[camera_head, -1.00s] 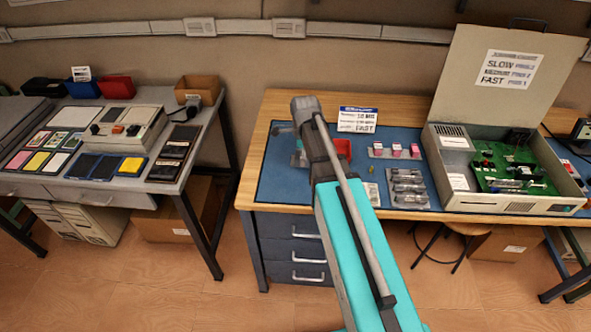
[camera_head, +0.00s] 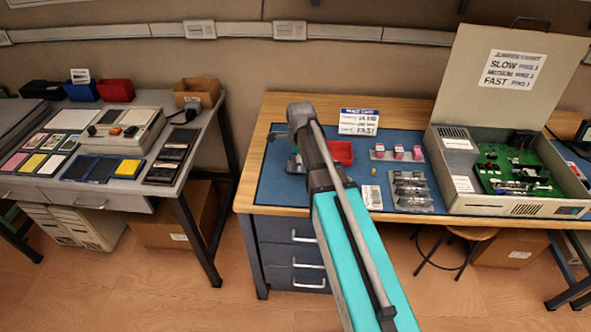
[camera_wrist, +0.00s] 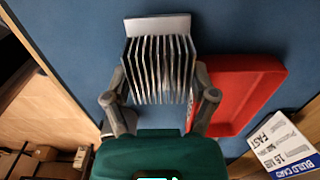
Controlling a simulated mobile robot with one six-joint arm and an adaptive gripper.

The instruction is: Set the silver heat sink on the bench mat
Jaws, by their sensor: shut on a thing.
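The silver heat sink (camera_wrist: 160,70), a block of thin upright fins on a flat base, is between the fingers of my gripper (camera_wrist: 160,88) in the wrist view. My gripper is shut on it. The blue bench mat (camera_wrist: 75,35) lies below and around it; I cannot tell whether the heat sink touches the mat. In the head view my arm hides most of my gripper and the heat sink, over the left part of the mat (camera_head: 275,185).
A red tray (camera_wrist: 240,95) is close on the right of the heat sink, and a build card (camera_wrist: 285,148) stands beyond it. Parts in clear trays (camera_head: 411,190) and an open case with a green board (camera_head: 520,168) are farther right. The mat's left edge is near.

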